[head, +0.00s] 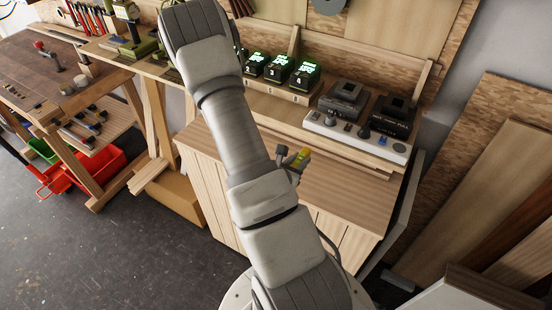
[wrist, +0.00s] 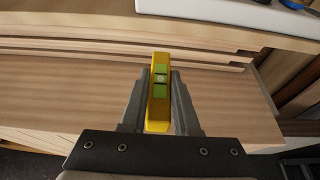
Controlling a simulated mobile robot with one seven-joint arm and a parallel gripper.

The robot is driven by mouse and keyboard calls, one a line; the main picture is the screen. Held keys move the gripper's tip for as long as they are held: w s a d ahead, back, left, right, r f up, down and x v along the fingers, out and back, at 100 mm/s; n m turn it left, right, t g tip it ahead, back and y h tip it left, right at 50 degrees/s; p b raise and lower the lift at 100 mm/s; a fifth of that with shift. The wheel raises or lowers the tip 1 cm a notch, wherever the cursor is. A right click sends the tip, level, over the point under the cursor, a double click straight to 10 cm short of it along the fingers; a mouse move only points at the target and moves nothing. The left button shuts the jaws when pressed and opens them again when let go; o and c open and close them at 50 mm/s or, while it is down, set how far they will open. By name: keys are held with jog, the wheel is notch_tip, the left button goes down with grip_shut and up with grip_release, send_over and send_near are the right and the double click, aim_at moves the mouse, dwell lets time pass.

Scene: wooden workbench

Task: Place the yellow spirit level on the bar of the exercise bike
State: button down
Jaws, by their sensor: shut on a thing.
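The yellow spirit level (wrist: 158,118) is between the two fingers of my gripper (wrist: 159,100) in the wrist view. Its green vial section faces the camera, and its far end reaches slightly past the fingertips. My gripper is shut on it and holds it over the wooden bench top (wrist: 60,100). In the head view, a small yellow part of the level (head: 301,156) shows beside my gripper (head: 293,160), with my arm covering much of the area to the left. No exercise bike is visible in either view.
Battery chargers with green displays (head: 279,68) stand on the raised shelf behind. A white power strip (head: 358,137) lies to their right. Wooden boards (head: 490,170) lean at the right. A second workbench (head: 50,75) and red bins (head: 85,172) are at the left.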

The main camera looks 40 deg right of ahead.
jog(key=w+f+b, duration=0.1)
jog(key=w+b, duration=0.1)
jog(key=b, duration=0.4)
jog(key=w+f+b, duration=0.2)
jog(key=b, duration=0.5)
jog(key=shift+w+d, duration=0.1)
jog(key=shift+d, duration=0.05)
jog(key=b, duration=0.2)
jog(key=shift+w+f+b, duration=0.15)
jog(key=shift+w+b, duration=0.05)
jog(key=shift+b, duration=0.1)
jog(key=w+f, duration=0.1)
jog(key=w, duration=0.1)
jog(key=w+f, duration=0.1)
jog(key=w, duration=0.1)
jog(key=w+f, duration=0.1)
jog(key=w, duration=0.1)
jog(key=shift+w+f+p, duration=0.3)
jog(key=shift+w+p, duration=0.05)
jog(key=shift+w+f, duration=0.15)
jog(key=shift+f+b, duration=0.3)
jog(key=shift+f, duration=1.6)
